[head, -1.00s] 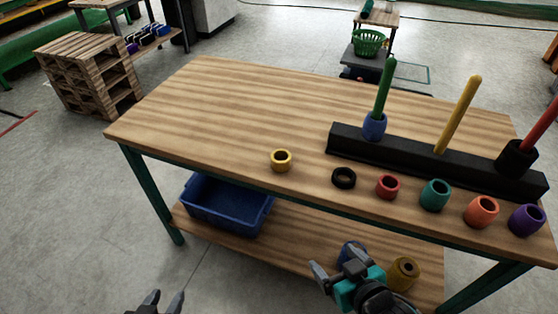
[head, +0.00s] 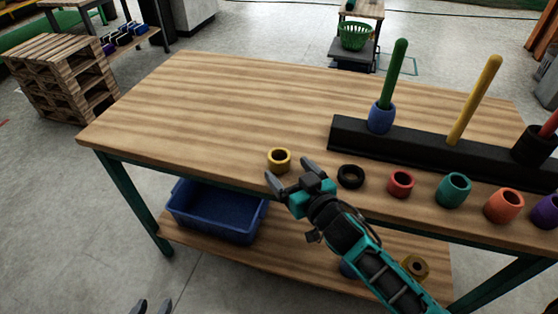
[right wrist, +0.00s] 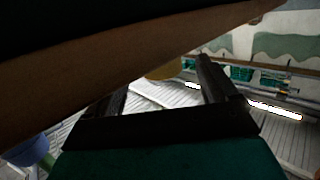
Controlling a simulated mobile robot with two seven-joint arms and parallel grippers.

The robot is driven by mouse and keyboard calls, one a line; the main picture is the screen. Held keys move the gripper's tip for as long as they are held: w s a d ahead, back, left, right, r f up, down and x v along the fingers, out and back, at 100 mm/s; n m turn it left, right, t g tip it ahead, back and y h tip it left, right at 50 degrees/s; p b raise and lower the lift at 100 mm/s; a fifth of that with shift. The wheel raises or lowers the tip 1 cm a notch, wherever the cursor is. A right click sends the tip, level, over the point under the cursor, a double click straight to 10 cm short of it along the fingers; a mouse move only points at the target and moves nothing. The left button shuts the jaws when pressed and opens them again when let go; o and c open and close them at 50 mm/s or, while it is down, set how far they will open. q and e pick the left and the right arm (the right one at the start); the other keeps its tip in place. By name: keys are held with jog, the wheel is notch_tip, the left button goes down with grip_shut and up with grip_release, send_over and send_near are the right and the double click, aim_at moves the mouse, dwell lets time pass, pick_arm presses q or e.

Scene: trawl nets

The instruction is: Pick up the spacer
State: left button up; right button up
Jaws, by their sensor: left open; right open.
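Several ring-shaped spacers stand along the front of the wooden table. They are yellow (head: 279,159), black (head: 351,176), red (head: 401,183), teal (head: 453,189), orange (head: 503,205) and purple (head: 547,212). My right gripper (head: 291,174) is open and empty at the table's front edge, just in front of the yellow spacer. The right wrist view appears upside down; the yellow spacer (right wrist: 165,71) shows between the open fingers, partly hidden by the table edge. Only the fingertips of my left gripper (head: 152,308) show, open, at the bottom edge.
A black peg rack (head: 420,150) stands at the table's right, with a blue spacer (head: 381,117) on its green peg (head: 395,75). A yellow peg (head: 473,100) is bare. The table's left (head: 180,110) is clear. A blue bin (head: 215,215) is on the lower shelf.

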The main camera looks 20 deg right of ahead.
aim_at(285, 166)
jog(key=shift+r+b+x, duration=0.2)
jog(key=shift+b+x, duration=0.1)
jog(key=shift+x, duration=2.45)
jog(key=c, duration=1)
